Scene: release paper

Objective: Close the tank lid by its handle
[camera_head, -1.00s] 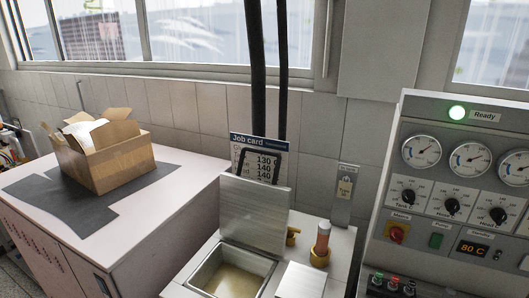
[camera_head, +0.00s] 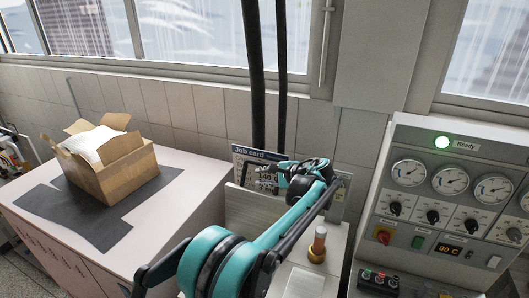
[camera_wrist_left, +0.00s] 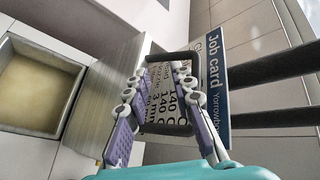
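The tank lid (camera_head: 245,212) is a flat metal plate standing upright in the head view; it also shows in the left wrist view (camera_wrist_left: 98,105). Its handle (camera_wrist_left: 168,129) is a black rectangular loop. In the left wrist view the open tank (camera_wrist_left: 32,88) holds yellowish liquid; in the head view my left arm hides its mouth. My left gripper (camera_head: 300,172) is at the top of the lid. In the left wrist view its two fingers (camera_wrist_left: 160,78) are apart, one at each side of the handle; I cannot tell whether they touch it. My right gripper is not in view.
A job card (camera_head: 250,155) stands behind the lid. A control panel (camera_head: 450,200) with gauges stands at the right. An open cardboard box (camera_head: 118,175) sits on the left cabinet.

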